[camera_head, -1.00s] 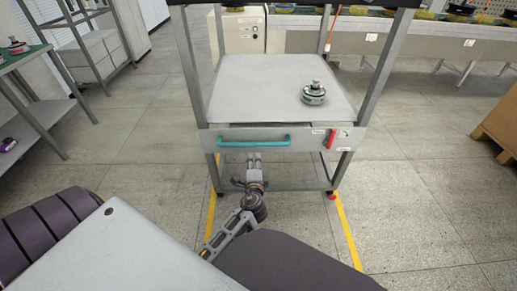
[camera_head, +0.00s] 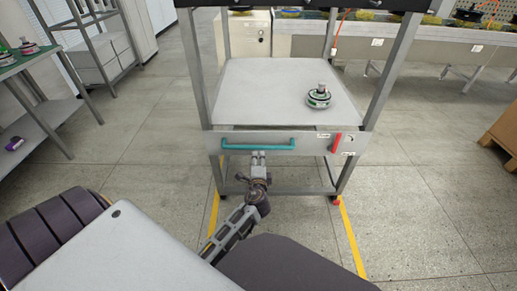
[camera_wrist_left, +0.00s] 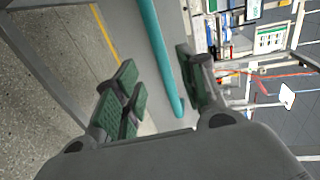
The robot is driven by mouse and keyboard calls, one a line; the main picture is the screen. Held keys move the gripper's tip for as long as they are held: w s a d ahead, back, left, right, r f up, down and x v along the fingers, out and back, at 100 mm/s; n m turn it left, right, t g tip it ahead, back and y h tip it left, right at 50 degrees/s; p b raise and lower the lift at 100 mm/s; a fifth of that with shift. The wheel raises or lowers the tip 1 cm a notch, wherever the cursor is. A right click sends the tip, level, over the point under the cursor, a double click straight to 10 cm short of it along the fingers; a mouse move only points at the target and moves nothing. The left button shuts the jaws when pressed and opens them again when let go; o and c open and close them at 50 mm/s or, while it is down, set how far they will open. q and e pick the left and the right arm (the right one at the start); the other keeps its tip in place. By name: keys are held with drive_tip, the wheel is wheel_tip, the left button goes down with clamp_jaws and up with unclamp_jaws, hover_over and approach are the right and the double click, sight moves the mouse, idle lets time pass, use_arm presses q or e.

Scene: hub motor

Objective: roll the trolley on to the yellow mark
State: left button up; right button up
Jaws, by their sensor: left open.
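The grey trolley (camera_head: 275,82) stands ahead of me, with a teal bar handle (camera_head: 258,145) along its front and a red lever (camera_head: 336,143) to the right. The yellow mark shows as floor lines at the trolley's left leg (camera_head: 213,212) and right leg (camera_head: 350,236). My left gripper (camera_head: 258,157) is open at the handle's middle, just below it in the picture. In the left wrist view the handle (camera_wrist_left: 157,48) runs between the spread green-padded fingers (camera_wrist_left: 160,85), with no clear grip on it. My right gripper is out of view.
A hub motor (camera_head: 318,97) sits on the trolley's top at the right. A green-topped table (camera_head: 22,62) stands at left, and a wooden box (camera_head: 500,135) at right. A conveyor (camera_head: 400,50) runs behind. The floor at right of the trolley is clear.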

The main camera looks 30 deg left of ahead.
sight(258, 147)
use_arm(q)
drive_tip(key=shift+b+x, duration=1.05)
drive_tip(key=shift+x, duration=4.3)
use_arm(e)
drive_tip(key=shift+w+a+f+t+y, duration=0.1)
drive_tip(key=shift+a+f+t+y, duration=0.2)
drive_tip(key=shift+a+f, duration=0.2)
use_arm(q)
drive_tip(key=shift+f, duration=0.1)
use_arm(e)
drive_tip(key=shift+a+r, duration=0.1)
use_arm(q)
clamp_jaws()
